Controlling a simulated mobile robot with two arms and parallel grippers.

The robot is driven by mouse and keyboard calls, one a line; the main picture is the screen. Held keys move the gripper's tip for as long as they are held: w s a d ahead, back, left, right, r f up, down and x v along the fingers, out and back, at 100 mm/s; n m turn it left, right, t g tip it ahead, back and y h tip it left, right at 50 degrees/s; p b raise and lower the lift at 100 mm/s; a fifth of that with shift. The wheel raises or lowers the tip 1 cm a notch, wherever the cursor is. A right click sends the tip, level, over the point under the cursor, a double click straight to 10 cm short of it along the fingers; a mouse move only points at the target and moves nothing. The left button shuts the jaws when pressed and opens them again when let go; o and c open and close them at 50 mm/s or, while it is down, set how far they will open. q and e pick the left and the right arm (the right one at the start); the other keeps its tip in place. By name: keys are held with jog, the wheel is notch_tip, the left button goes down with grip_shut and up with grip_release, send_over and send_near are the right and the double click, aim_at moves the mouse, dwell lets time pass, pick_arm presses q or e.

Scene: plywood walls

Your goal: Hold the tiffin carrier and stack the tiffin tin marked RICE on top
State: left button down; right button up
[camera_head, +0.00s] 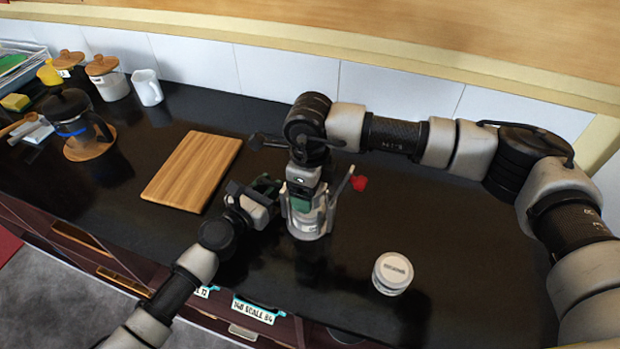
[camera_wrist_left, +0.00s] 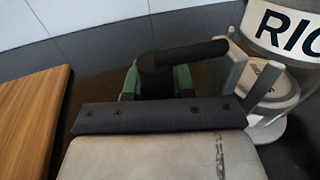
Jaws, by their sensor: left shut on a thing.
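The tiffin carrier (camera_head: 308,230), a grey upright frame, stands on the dark counter in the middle. My left gripper (camera_head: 268,188) is shut on its left side; the left wrist view shows the green-padded fingers (camera_wrist_left: 157,82) around a dark part with a dark bar. The tin marked RICE (camera_wrist_left: 292,28) shows in part at the upper right of the left wrist view, above a lower labelled tin (camera_wrist_left: 268,82) with a gap between. My right gripper (camera_head: 309,201) is over the carrier, shut on the RICE tin, which it mostly hides in the head view.
A white lidded tin (camera_head: 392,273) stands on the counter right of the carrier. A wooden board (camera_head: 193,171) lies to the left. A coffee pot (camera_head: 75,122), jars and a white jug (camera_head: 147,88) stand farther left.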

jog(key=shift+f, duration=1.9)
jog(key=o, duration=1)
jog(key=shift+r, duration=5)
pick_arm(q)
jog(key=c, duration=0.9)
grip_release()
jog(key=shift+o, duration=0.2)
